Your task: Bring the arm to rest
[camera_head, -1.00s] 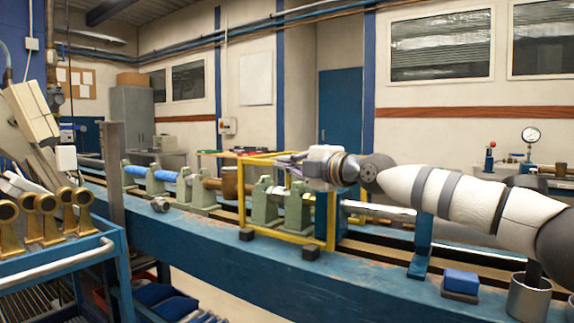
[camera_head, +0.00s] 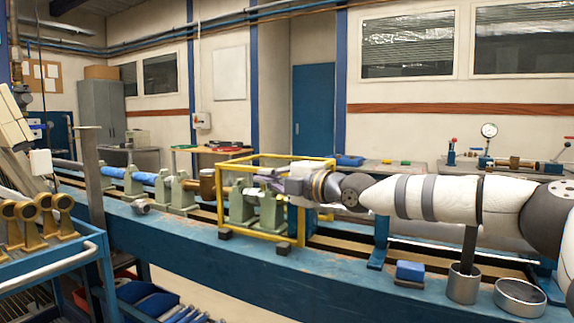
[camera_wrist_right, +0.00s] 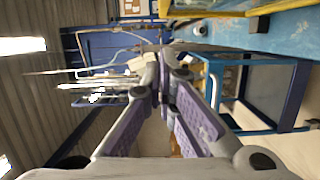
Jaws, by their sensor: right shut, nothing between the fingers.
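My right arm (camera_head: 440,197) comes in from the right side of the head view and stretches level over the blue bench. My right gripper (camera_head: 264,178) points left, in front of the yellow frame and above the green supports. In the right wrist view the purple-padded fingers (camera_wrist_right: 163,97) come together at their tips, with nothing held between them. My left gripper is not in view.
The blue bench (camera_head: 200,239) runs across the view. Green supports (camera_head: 183,192) and a yellow frame (camera_head: 304,230) stand on it. A blue block (camera_head: 410,270) and metal cups (camera_head: 463,285) are below my arm. A blue cart (camera_head: 75,255) with brass fittings (camera_head: 38,217) is at left.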

